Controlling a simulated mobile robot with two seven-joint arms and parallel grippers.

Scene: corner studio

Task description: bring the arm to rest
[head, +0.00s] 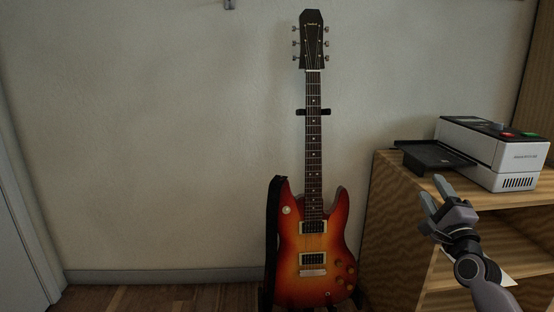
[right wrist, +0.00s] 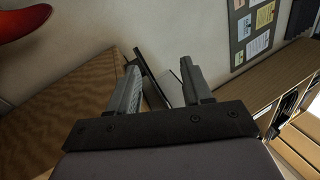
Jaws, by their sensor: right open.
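My right gripper (head: 436,196) comes in from the lower right in the head view, in front of the wooden shelf unit (head: 392,205). Its two grey fingers point up and to the left. In the right wrist view the fingers of my right gripper (right wrist: 163,85) stand apart with nothing between them. My left gripper is not in view.
A white and grey printer-like machine (head: 518,165) with a black tray (head: 432,157) stands on the shelf unit. A sunburst electric guitar (head: 313,245) stands against the wall. A pinboard with papers (right wrist: 262,22) shows in the wrist view. Floor at the left (head: 150,297) is clear.

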